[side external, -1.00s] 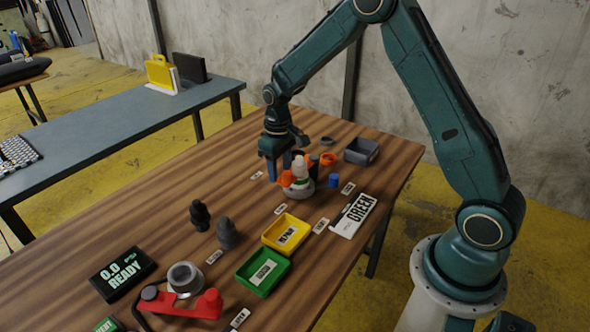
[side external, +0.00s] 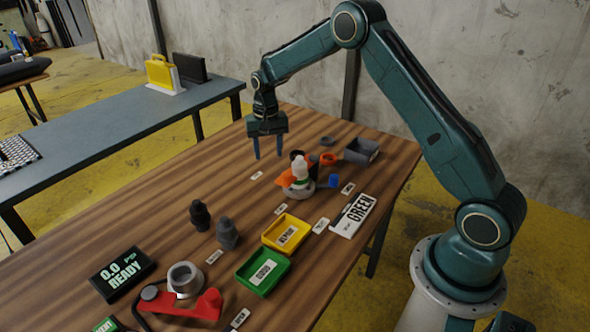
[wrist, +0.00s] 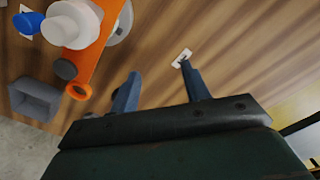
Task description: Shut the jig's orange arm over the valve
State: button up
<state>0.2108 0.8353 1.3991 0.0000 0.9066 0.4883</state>
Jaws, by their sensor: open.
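The jig has a round grey base (side external: 301,191) near the far end of the brown table. A white valve (side external: 300,168) stands upright in it. The orange arm (side external: 285,180) shows beside and behind the valve. In the wrist view the orange arm (wrist: 98,45) is a long bar running past the white valve (wrist: 72,22), whose top is uncovered; its exact angle is hard to tell. My gripper (side external: 268,156) is open and empty, above the table to the left of the jig and apart from it. In the wrist view my gripper (wrist: 160,70) has nothing between its fingers.
Near the jig are a blue piece (side external: 332,181), an orange ring (side external: 328,158) and a grey bin (side external: 361,151). Yellow (side external: 286,233) and green (side external: 263,271) trays and two dark fittings (side external: 228,233) stand nearer. The table left of my gripper is clear.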

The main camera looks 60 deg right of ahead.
notch_tip(320, 180, up, 14)
jog(key=d+m, duration=0.1)
jog(key=s+a+r+n+t, duration=0.1)
jog(key=s+a+r+n, duration=0.1)
jog(key=s, duration=0.5)
jog(key=s+a+r+n+t, duration=0.1)
jog(key=s+a+r, duration=0.3)
jog(key=s+r, duration=0.3)
jog(key=s+a+r+n+t, duration=0.1)
jog(key=s+a+r, duration=0.3)
jog(key=s, duration=0.4)
jog(key=shift+s+r+n+t, duration=0.15)
jog(key=shift+r+n+t, duration=0.2)
jog(key=shift+n, duration=0.45)
dwell(0.4)
dwell(0.3)
jog(key=s+a+f+n+t, duration=0.1)
jog(key=s+f, duration=0.1)
jog(key=s, duration=0.5)
jog(key=s+a+f+n+t, duration=0.1)
jog(key=s+f+n, duration=0.1)
jog(key=s, duration=0.5)
jog(key=shift+s+a+f, duration=0.15)
jog(key=shift+a+f, duration=0.15)
jog(key=shift+f, duration=0.05)
